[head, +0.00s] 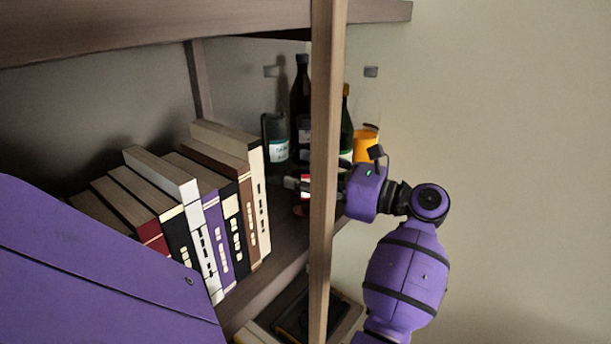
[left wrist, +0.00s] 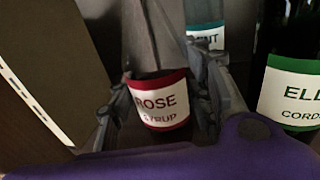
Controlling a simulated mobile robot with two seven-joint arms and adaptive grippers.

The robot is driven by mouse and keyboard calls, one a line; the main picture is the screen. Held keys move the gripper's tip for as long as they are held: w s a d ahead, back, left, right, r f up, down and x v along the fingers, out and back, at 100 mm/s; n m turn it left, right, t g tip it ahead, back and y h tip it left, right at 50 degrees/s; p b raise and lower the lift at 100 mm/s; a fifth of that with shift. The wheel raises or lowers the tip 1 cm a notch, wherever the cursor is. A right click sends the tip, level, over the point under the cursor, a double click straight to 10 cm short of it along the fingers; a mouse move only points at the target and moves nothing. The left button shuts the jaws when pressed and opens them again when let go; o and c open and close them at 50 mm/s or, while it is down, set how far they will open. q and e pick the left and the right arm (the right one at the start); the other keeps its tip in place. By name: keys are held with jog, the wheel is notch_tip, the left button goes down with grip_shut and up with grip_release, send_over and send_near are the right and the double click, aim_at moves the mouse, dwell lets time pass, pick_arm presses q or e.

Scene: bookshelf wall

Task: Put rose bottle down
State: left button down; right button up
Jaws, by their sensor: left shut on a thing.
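The rose bottle (left wrist: 158,103) is a clear bottle with a red and white label reading "ROSE SYRUP". In the left wrist view it stands between the two fingers of my left gripper (left wrist: 165,95), which is shut on it. In the head view my left gripper (head: 305,189) reaches in behind the wooden post, above the shelf board. A small red and white patch of the rose bottle (head: 305,180) shows left of the post. The rest of it is hard to make out there. Whether its base touches the board cannot be seen. My right gripper is not in view.
A row of leaning books (head: 215,215) fills the shelf on the left. A teal-labelled bottle (head: 275,135) and a tall dark bottle (head: 300,85) stand behind. A green-labelled bottle (left wrist: 290,95) is close on the right. The upright post (head: 325,200) crosses before my gripper.

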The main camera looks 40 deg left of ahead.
pick_arm(q)
jog(key=shift+f, duration=0.25)
jog(key=c, duration=1.2)
grip_release()
jog(key=o, duration=0.3)
jog(key=shift+r, duration=0.1)
